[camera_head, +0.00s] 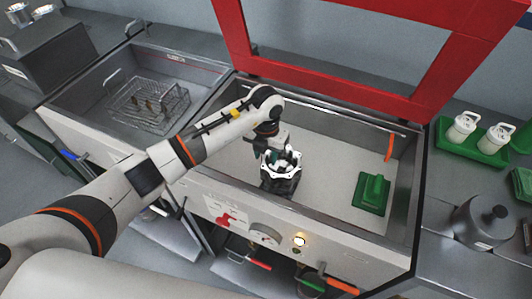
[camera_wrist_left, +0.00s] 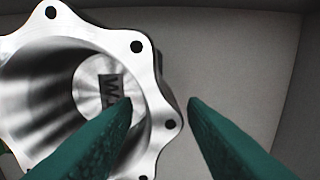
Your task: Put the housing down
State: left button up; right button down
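The housing (camera_head: 281,172) is a machined metal part with a pale lobed flange on top and a darker body. It stands upright inside the right-hand tank, near its front wall. The left wrist view shows its bright flange (camera_wrist_left: 95,32) with bolt holes and its round bore. My left gripper (camera_head: 266,153) is at the housing's rim, pointing down. Its green fingers (camera_wrist_left: 160,101) are apart, one over the bore and one outside the flange, with visible space beside the rim. The housing's underside is hidden. My right gripper is in neither view.
The tank (camera_head: 335,128) has a raised red-framed lid (camera_head: 345,92). A green block with a handle (camera_head: 372,193) lies on its floor at right. A wire basket (camera_head: 150,106) sits in the left basin. A green tray (camera_head: 470,147) holds white containers. The tank floor between housing and block is clear.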

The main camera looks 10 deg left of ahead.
pick_arm(q)
notch_tip(320, 180, up, 12)
jog(key=b, duration=0.3)
jog(key=shift+s, duration=0.1)
dwell(0.5)
